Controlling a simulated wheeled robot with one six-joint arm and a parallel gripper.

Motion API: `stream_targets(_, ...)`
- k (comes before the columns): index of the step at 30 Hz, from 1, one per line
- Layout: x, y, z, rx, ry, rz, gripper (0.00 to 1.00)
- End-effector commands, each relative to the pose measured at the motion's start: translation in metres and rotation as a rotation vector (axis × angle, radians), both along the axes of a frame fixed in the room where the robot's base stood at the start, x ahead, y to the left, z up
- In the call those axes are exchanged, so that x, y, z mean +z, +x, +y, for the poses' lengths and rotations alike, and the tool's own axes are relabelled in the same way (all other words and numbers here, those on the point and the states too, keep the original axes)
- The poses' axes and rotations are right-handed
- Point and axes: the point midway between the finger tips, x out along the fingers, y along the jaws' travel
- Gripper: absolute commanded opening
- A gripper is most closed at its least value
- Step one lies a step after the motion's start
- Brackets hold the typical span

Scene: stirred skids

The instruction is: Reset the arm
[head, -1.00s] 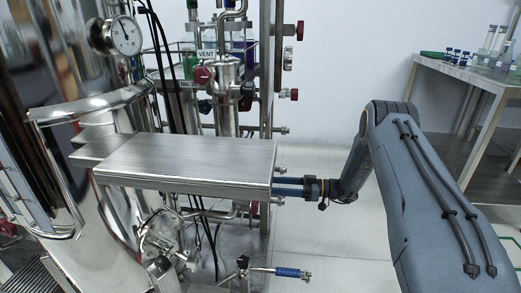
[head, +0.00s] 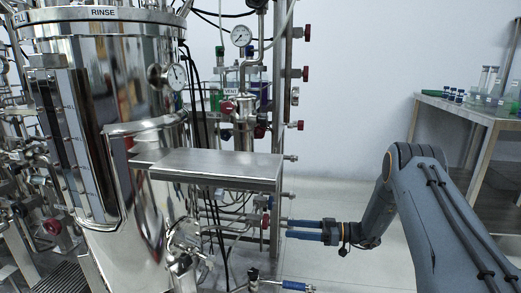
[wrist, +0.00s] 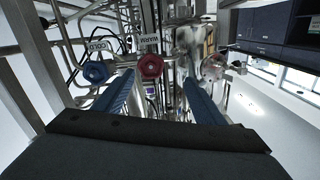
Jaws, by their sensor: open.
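My gripper (head: 287,229) is at the end of my grey arm, below and to the right of the flat steel shelf (head: 222,163) in the head view. Its two blue fingers point left toward the steel frame and pipework, with a gap between them. In the wrist view my gripper (wrist: 158,82) has its fingers apart, and I see nothing held between them. Beyond the fingers are a red knob (wrist: 150,67) by a label that seems to read WARM and a blue knob (wrist: 95,72). I cannot tell how far they are from the fingertips.
A large steel vessel (head: 110,75) marked RINSE stands at the left. A steel post (head: 281,110) with red-knobbed valves rises near my gripper. A blue-handled valve (head: 293,286) is low in front. A steel bench (head: 455,108) with glassware stands at the right. Open floor lies between.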

Motion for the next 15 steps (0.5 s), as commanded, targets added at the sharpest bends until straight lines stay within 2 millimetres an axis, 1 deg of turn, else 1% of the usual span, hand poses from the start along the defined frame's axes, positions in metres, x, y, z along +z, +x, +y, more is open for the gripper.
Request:
stream_targets(3,0.004,-0.006,0.013,0.03,-0.03,0.054,0.64)
stream_targets(6,0.006,-0.013,0.02,0.05,-0.06,0.109,0.64)
stream_targets(11,0.012,-0.026,0.026,0.079,-0.128,0.218,0.64)
stream_targets(15,0.019,-0.044,0.031,0.099,-0.213,0.342,0.64)
